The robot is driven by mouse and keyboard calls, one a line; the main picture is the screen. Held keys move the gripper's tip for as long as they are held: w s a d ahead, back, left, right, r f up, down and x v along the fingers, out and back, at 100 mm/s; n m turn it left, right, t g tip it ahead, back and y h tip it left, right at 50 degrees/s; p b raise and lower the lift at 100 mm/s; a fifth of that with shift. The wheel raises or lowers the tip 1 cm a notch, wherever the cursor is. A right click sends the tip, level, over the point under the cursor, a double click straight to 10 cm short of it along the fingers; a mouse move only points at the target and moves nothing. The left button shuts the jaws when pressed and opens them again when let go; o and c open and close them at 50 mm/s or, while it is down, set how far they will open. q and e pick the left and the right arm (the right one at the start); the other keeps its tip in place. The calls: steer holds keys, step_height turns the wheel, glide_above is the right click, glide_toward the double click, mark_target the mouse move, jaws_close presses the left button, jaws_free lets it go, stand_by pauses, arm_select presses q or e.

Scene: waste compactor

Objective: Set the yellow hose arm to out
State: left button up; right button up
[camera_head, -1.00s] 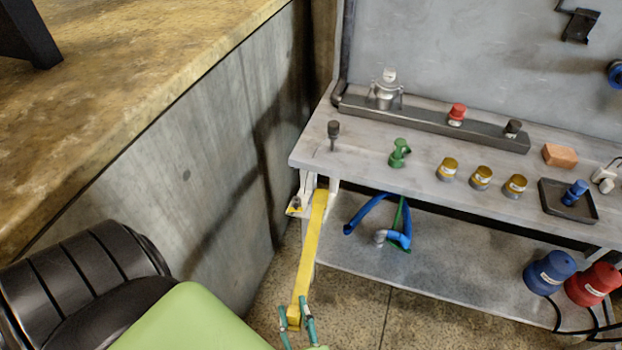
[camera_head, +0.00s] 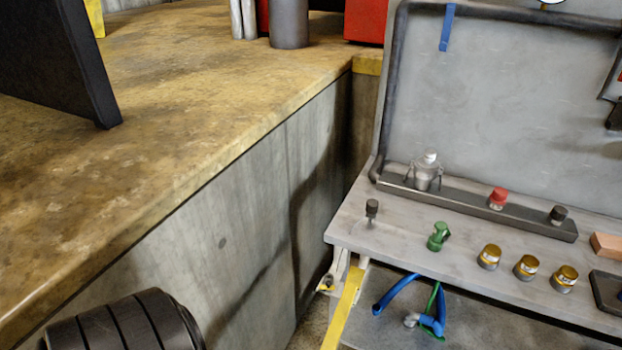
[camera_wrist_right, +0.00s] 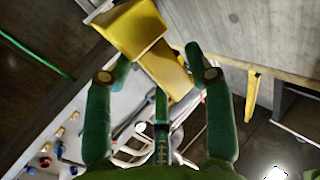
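The yellow hose arm (camera_head: 343,307) is a flat bar hinged on a bracket (camera_head: 328,283) at the bench's left end. In the head view it slants down and out of the bottom edge, so its outer end is hidden there. In the right wrist view its yellow end block (camera_wrist_right: 137,27) and part of the bar (camera_wrist_right: 166,70) lie at the fingertips. My right gripper (camera_wrist_right: 157,58) is open, its green fingers spread around the bar. The left finger seems close to the block; contact is unclear. My left gripper is in neither view.
The grey bench (camera_head: 395,238) carries a green fitting (camera_head: 438,237) and several brass-coloured caps (camera_head: 489,257). A blue hose (camera_head: 395,292) is on the shelf below. A concrete wall (camera_head: 250,215) with a brown ledge (camera_head: 190,110) stands left of the arm.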

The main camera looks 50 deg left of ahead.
steer(key=shift+d+f, duration=0.1)
steer(key=shift+f, duration=0.15)
steer(key=v, duration=1.2)
steer(key=shift+r, duration=0.2)
